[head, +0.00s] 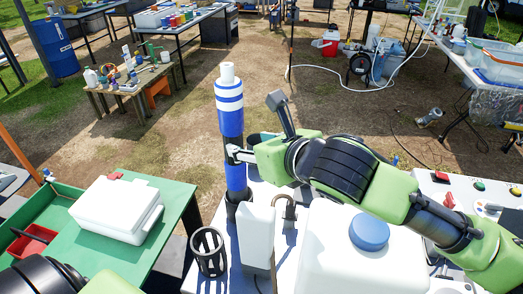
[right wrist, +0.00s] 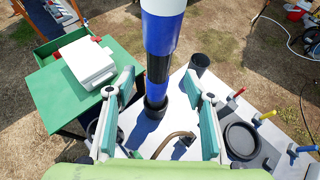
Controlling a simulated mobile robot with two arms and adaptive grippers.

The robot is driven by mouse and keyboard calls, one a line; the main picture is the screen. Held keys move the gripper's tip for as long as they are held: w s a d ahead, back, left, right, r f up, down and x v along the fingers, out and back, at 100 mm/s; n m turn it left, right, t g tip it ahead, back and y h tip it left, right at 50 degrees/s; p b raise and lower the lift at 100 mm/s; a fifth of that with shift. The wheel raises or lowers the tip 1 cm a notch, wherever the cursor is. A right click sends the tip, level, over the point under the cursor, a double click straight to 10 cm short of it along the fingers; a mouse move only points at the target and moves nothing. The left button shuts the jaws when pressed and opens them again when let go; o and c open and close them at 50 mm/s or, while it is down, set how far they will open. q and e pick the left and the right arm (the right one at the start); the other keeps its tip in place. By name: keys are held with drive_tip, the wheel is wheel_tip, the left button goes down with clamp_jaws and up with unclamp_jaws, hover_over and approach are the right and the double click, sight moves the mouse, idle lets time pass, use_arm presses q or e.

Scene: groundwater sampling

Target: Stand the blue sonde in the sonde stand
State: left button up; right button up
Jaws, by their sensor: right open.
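The blue sonde (head: 230,108), with white bands and a pale top, stands upright on the white worktop. In the right wrist view the sonde (right wrist: 161,45) runs down between my fingers. Its lower end sits in a short black round holder (right wrist: 155,107), which looks like the sonde stand; how deep it sits is hidden. My right gripper (head: 243,152) is at the sonde's lower half. In the wrist view the right gripper (right wrist: 159,90) is open, one finger on each side of the sonde, with gaps visible. My left gripper is out of view; only part of that arm shows bottom left.
A green table (head: 165,200) with a white case (head: 118,208) is at left. Coloured valves (right wrist: 266,114) stand at right in the wrist view.

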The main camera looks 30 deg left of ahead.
drive_tip(key=shift+b+v, duration=0.3)
drive_tip(key=shift+v, duration=1.95)
drive_tip(key=shift+s+f, duration=0.1)
drive_tip(key=shift+f, duration=0.05)
